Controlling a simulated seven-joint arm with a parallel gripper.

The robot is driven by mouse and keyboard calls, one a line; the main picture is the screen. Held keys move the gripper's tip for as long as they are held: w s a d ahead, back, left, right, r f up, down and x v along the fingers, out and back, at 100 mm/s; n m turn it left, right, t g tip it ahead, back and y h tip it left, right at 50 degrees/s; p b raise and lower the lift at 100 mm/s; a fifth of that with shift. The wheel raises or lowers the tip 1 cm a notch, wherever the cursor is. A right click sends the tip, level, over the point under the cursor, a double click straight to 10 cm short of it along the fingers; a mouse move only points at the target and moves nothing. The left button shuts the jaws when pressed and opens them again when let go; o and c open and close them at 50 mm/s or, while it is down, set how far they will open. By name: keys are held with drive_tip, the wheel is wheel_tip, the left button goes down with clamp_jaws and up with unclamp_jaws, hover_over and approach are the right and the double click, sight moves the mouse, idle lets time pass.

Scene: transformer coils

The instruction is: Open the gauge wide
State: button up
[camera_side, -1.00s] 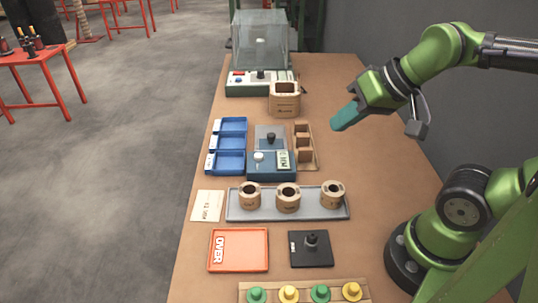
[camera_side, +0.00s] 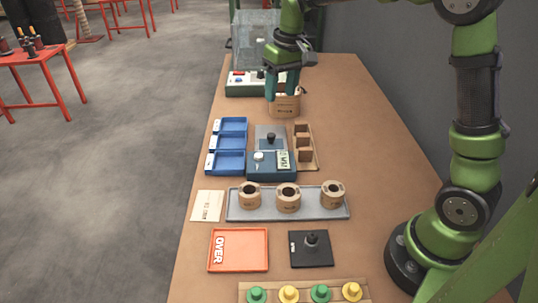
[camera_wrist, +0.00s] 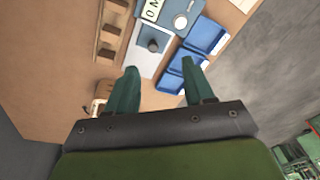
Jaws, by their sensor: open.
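The gauge (camera_side: 271,167) is a blue box with a white knob (camera_side: 258,156) and a pale display (camera_side: 282,160). Behind it is a grey plate (camera_side: 263,132) with a black knob (camera_side: 271,138) standing on it. In the wrist view the gauge (camera_wrist: 177,14) is at the top, with the black knob (camera_wrist: 153,45) below it. My gripper (camera_side: 281,92) is open and empty, pointing down above and beyond the gauge, in front of the cardboard-coloured box. In the wrist view its two teal fingers (camera_wrist: 160,67) are apart. The display text is too small to read surely.
Blue trays (camera_side: 226,162) stand left of the gauge and a brown slotted rack (camera_side: 304,156) right. A brown box (camera_side: 285,108) is behind. In front are a grey tray (camera_side: 262,215) with three coils, an orange tray (camera_side: 238,267) and a black plate (camera_side: 325,259).

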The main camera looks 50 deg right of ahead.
drive_tip(key=n+g, duration=0.1)
hover_over(271, 134)
drive_tip(key=f, duration=0.1)
drive_tip(key=shift+n, duration=0.5)
wheel_tip(271, 134, down, 15)
drive_tip(key=shift+f, duration=0.1)
clamp_jaws()
